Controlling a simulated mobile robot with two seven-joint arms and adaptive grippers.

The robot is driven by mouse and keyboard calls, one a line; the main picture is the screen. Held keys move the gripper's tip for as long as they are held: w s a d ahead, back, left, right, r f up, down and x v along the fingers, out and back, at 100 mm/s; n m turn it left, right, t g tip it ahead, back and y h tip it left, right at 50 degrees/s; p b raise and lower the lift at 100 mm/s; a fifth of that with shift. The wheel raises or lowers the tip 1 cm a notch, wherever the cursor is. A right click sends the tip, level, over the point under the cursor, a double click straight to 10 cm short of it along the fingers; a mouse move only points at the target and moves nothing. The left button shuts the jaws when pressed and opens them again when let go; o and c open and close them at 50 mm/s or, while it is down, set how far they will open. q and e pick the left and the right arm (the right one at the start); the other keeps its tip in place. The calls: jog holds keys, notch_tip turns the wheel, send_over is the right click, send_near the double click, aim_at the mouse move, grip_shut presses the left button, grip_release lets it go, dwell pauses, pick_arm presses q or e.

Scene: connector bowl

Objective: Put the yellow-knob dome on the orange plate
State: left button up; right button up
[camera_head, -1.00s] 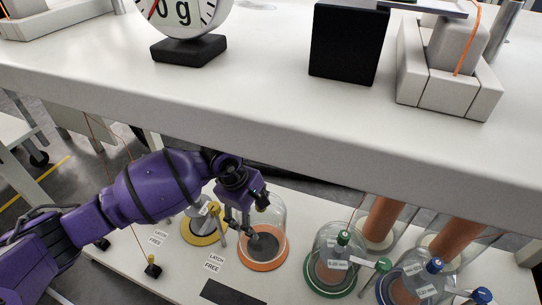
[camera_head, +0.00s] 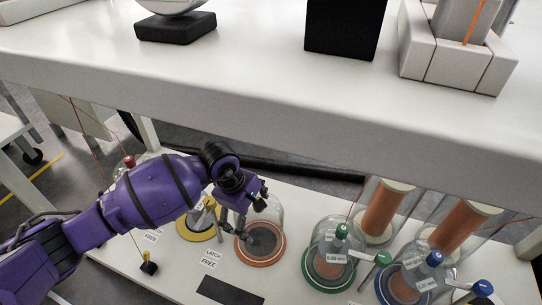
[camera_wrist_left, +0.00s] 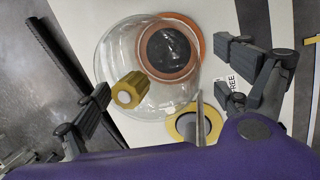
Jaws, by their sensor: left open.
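The clear glass dome (camera_head: 274,207) shows its yellow knob (camera_wrist_left: 128,92) in the left wrist view. The dome stands over the orange plate (camera_head: 247,256), which has a dark centre; its rim also shows in the left wrist view (camera_wrist_left: 201,42). The dome looks upright and appears to rest on the plate, but its bottom edge is hard to make out. My left gripper (camera_head: 251,207) is at the dome's upper part. Its fingers, also in the left wrist view (camera_wrist_left: 160,72), are spread wide on either side of the knob, apart from it. My right gripper is not in view.
A yellow plate (camera_head: 186,233) with a metal post is left of the orange one. Domes with green (camera_head: 342,230) and blue (camera_head: 434,258) knobs stand to the right. A white upper bench (camera_head: 230,95) overhangs behind.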

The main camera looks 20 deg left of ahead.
pick_arm(q)
jog(key=shift+r, duration=0.1)
jog(key=shift+r, duration=0.35)
jog(key=p+v, duration=0.4)
jog(key=v, duration=0.7)
jog(key=shift+r+p, duration=0.25)
jog(key=shift+p, duration=0.05)
jog(key=shift+s+a, duration=0.1)
